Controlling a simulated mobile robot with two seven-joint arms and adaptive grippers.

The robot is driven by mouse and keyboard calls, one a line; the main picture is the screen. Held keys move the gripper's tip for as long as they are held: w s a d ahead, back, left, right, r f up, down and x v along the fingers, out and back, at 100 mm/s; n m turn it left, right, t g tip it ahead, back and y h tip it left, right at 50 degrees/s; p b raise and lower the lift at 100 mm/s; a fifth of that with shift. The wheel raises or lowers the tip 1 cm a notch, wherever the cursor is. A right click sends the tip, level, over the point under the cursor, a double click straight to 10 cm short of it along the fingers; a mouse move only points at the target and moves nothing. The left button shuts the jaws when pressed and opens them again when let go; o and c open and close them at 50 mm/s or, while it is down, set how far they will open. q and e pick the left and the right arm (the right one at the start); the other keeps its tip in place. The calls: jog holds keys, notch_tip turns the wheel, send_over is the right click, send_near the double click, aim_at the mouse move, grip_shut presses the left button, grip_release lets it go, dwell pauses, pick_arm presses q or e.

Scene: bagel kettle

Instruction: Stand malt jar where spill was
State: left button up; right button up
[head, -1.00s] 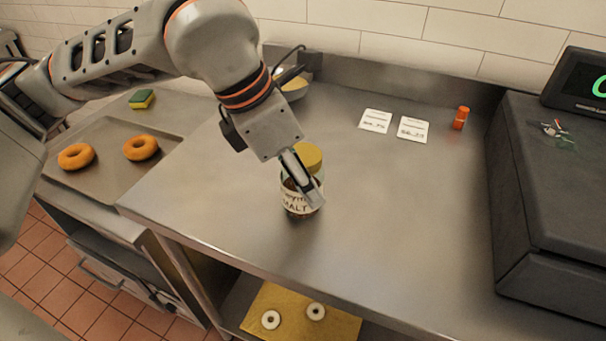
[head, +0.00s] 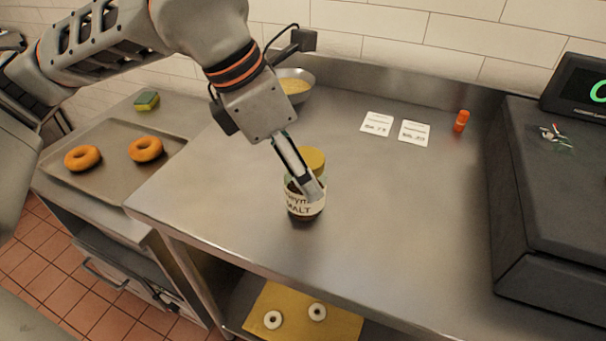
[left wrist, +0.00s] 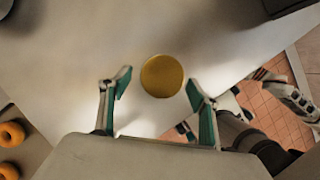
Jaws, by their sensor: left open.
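The malt jar (head: 305,208) stands upright on the steel counter (head: 400,190). It has a yellow lid, a dark filling and a label reading MALT. My left gripper (head: 311,188) is in front of and just above it in the head view, hiding part of the jar. In the left wrist view the round yellow lid (left wrist: 162,76) lies beyond and between the parted fingertips (left wrist: 157,92), with gaps on both sides. The left gripper is open and not holding the jar. No spill can be made out on the counter. My right gripper is not in view.
A bowl of yellowish contents (head: 296,86) stands at the back. Two paper cards (head: 377,123) and an orange bottle (head: 461,120) lie to the right, near a dark register (head: 545,200). A bagel tray (head: 112,190) and sponge (head: 146,101) are left. The middle right counter is clear.

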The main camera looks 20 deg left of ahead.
pick_arm(q)
jog(key=p+v, duration=0.1)
jog(key=v, duration=0.7)
jog(key=shift+r, duration=0.25)
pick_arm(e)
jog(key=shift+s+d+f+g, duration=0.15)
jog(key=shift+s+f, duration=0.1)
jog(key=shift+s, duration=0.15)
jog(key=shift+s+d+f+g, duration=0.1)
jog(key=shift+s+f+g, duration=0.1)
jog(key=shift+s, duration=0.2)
pick_arm(q)
jog(key=shift+s+a, duration=0.1)
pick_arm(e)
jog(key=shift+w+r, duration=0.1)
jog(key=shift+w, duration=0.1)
pick_arm(q)
jog(key=shift+s, duration=0.1)
